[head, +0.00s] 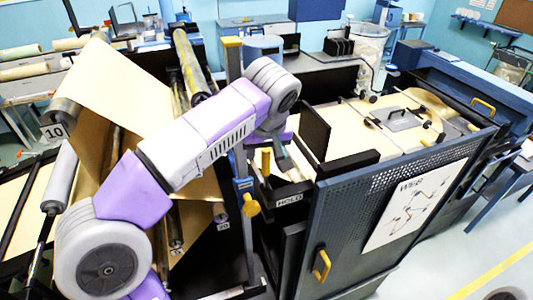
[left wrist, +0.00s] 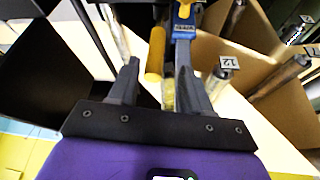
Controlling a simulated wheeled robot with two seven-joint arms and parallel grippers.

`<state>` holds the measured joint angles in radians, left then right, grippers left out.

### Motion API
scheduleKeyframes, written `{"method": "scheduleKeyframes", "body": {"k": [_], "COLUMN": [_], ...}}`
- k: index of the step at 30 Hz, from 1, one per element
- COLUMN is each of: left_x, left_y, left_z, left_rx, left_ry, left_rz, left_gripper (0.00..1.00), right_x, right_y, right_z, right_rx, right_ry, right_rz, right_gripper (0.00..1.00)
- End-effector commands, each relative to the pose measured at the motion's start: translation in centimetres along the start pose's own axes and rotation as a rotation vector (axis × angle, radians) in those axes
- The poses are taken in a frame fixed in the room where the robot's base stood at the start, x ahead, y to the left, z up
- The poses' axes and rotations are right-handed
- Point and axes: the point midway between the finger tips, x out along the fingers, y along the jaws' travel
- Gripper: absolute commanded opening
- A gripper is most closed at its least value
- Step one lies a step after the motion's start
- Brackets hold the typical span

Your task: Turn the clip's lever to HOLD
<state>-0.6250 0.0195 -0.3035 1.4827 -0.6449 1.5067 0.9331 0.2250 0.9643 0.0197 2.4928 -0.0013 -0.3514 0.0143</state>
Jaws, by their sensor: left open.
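The clip's yellow lever (head: 266,161) stands upright in the head view, left of the dark panel. A yellow grip, apparently the same lever, also shows in the left wrist view (left wrist: 156,54). A HOLD label (head: 290,199) is on the dark part below it. My left gripper (head: 278,160) reaches down at the lever, partly hidden by its wrist. In the left wrist view my left gripper (left wrist: 160,72) is open, with the yellow grip in line with the gap between its fingers. I cannot tell whether they touch. My right gripper is not in view.
A blue post (head: 243,180) with a yellow knob (head: 250,205) stands just left of the clip. Brown kraft paper (head: 130,90) runs over rollers on the left. A perforated blue door (head: 345,225) with a yellow handle (head: 321,264) is close on the right.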

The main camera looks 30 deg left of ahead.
Motion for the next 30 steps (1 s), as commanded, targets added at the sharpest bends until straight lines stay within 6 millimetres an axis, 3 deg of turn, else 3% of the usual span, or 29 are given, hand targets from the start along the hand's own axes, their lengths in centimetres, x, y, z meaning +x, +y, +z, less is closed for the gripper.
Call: {"method": "scheduleKeyframes", "body": {"k": [3,9,19,28,30], "left_x": [2.2,4.3,4.8,4.7,4.7], "left_y": [0.0,0.1,0.1,0.1,0.1], "left_z": [0.1,0.0,0.0,0.0,0.0], "left_rx": [0.001,0.001,0.002,0.002,0.002], "left_ry": [-0.003,-0.001,-0.001,-0.001,-0.001], "left_rz": [-0.005,-0.002,-0.002,-0.001,-0.001], "left_gripper": [0.48,0.48,0.48,0.04,0.0], "right_x": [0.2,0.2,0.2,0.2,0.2], "right_y": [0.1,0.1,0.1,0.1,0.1], "right_z": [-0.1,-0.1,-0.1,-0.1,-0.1], "right_rx": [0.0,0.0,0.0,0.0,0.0], "right_ry": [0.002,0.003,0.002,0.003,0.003], "right_rz": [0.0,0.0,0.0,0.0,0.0], "right_gripper": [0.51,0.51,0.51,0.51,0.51]}}
